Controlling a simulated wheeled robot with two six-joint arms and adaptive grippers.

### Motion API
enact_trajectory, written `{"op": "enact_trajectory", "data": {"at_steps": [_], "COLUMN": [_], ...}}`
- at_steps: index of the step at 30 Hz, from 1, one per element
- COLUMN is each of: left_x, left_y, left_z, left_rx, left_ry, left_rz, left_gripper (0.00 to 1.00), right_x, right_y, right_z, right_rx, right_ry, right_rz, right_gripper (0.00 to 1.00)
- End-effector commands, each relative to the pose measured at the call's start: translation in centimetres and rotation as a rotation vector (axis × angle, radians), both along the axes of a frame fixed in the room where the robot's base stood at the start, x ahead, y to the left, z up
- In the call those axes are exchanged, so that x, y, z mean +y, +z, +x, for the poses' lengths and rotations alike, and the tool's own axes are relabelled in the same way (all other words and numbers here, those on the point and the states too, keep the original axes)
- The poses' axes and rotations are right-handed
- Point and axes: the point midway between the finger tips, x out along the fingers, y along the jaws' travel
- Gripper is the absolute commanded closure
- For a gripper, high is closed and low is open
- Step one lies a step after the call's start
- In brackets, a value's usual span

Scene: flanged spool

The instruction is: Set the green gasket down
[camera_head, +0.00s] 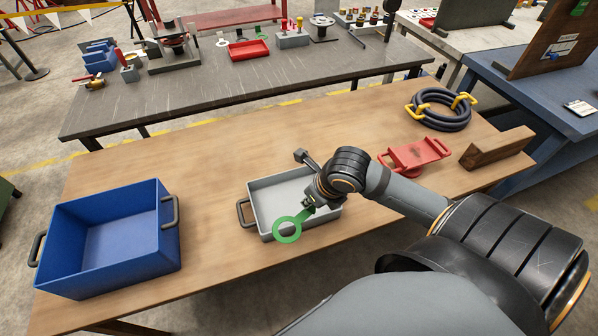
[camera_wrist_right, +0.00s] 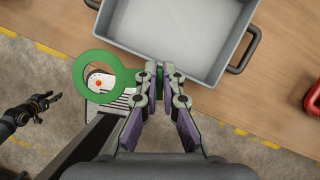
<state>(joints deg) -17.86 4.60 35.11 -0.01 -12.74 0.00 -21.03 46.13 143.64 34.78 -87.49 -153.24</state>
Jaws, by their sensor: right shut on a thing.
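The green gasket (camera_head: 277,231) is a flat ring with a short tab. My right gripper (camera_head: 308,203) is shut on the tab, and the ring hangs out past the fingertips. In the head view it overlaps the front wall of the grey tray (camera_head: 262,222). In the right wrist view the gasket (camera_wrist_right: 80,76) lies left of my right fingertips (camera_wrist_right: 165,72), with the grey tray (camera_wrist_right: 215,73) beyond them. The gasket appears held above the table; its exact height is unclear. My left gripper (camera_wrist_right: 45,104) seems to show dark and small at the left of the wrist view.
A blue bin (camera_head: 110,275) stands left on the wooden table (camera_head: 215,200). To the right are a red handled piece (camera_head: 415,154), a dark coil with yellow clips (camera_head: 443,122) and a brown angled block (camera_head: 497,150). Bare table lies between bin and tray.

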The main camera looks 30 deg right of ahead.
Motion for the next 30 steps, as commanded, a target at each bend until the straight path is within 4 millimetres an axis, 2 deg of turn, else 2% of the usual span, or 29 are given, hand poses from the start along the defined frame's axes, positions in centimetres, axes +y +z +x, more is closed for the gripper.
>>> {"op": "enact_trajectory", "data": {"at_steps": [1,5,8,13,18,20,30], "left_x": [0.0,0.0,0.0,0.0,0.0,0.0,0.0], "left_y": [-1.8,-3.6,-4.0,-6.1,-10.2,-11.2,-12.3], "left_z": [-0.6,-0.9,0.5,3.0,2.3,1.9,1.4], "left_rx": [0.01,0.013,-0.007,-0.045,-0.034,-0.027,-0.019], "left_ry": [0.0,0.0,-0.001,-0.001,-0.002,-0.001,0.0], "left_rz": [0.0,0.0,0.0,0.0,0.0,0.0,0.0], "left_gripper": [0.6,0.6,0.6,0.6,0.6,0.6,0.6], "right_x": [-0.4,-0.9,-1.8,-3.7,-5.4,-5.8,-6.6], "right_y": [-1.1,-1.3,-2.0,-3.8,-7.5,-8.2,-9.1], "right_z": [0.4,1.0,2.8,6.0,8.8,9.5,10.6], "right_rx": [-0.004,0.001,0.004,0.001,0.003,0.004,0.005], "right_ry": [0.003,-0.004,-0.014,-0.013,-0.01,-0.01,-0.009], "right_rz": [-0.01,-0.013,-0.002,0.0,0.001,-0.001,-0.004], "right_gripper": [1.0,1.0,1.0,1.0,1.0,1.0,1.0]}}
